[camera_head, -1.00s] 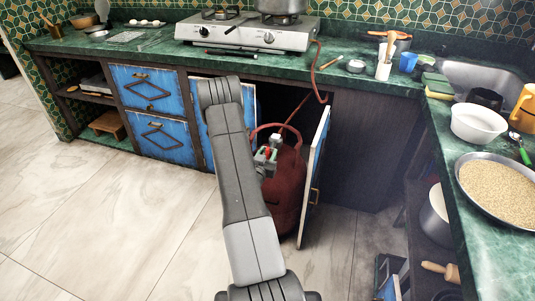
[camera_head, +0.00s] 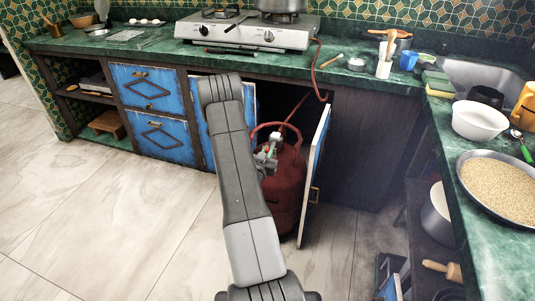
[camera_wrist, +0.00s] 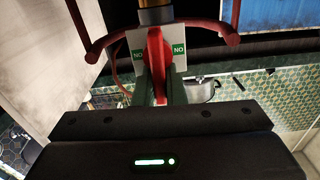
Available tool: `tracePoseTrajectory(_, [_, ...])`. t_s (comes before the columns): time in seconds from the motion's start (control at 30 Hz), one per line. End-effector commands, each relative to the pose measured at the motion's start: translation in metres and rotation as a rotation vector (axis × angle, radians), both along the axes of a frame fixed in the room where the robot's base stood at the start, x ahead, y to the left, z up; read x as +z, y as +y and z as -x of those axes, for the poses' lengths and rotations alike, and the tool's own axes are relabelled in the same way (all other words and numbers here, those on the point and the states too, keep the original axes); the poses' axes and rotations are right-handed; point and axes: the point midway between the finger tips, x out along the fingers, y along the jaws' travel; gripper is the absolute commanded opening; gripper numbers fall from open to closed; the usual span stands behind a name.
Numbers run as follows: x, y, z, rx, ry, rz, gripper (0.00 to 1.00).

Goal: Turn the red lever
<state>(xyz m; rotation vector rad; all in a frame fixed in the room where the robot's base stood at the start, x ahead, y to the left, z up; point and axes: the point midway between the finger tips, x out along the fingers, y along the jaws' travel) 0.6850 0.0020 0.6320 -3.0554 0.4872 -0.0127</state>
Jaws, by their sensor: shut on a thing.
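The red lever (camera_wrist: 155,50) stands in front of a white plate (camera_wrist: 179,53) marked with green "NO" labels on both sides. My gripper (camera_wrist: 158,82) is shut on the lever in the wrist view, one finger on each side. In the head view my gripper (camera_head: 266,161) is at the valve on top of the red gas cylinder (camera_head: 288,192). There the lever is mostly hidden by my gripper. The cylinder stands upright in the open cabinet under the hotplate (camera_head: 247,33), and a hose (camera_head: 296,108) runs up from its valve.
An open cabinet door (camera_head: 316,170) stands just right of the cylinder. Another open door (camera_head: 250,101) is partly behind my arm. The cylinder's red collar (camera_wrist: 84,40) curves around the valve close to my gripper. The floor (camera_head: 110,220) at the left is clear.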

Motion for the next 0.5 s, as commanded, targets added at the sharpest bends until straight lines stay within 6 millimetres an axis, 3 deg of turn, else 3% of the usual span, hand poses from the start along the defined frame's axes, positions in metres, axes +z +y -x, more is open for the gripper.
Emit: tracePoseTrajectory(0.5, [-0.0124, -0.0068, 0.002, 0.001, -0.127, -0.384, 0.0])
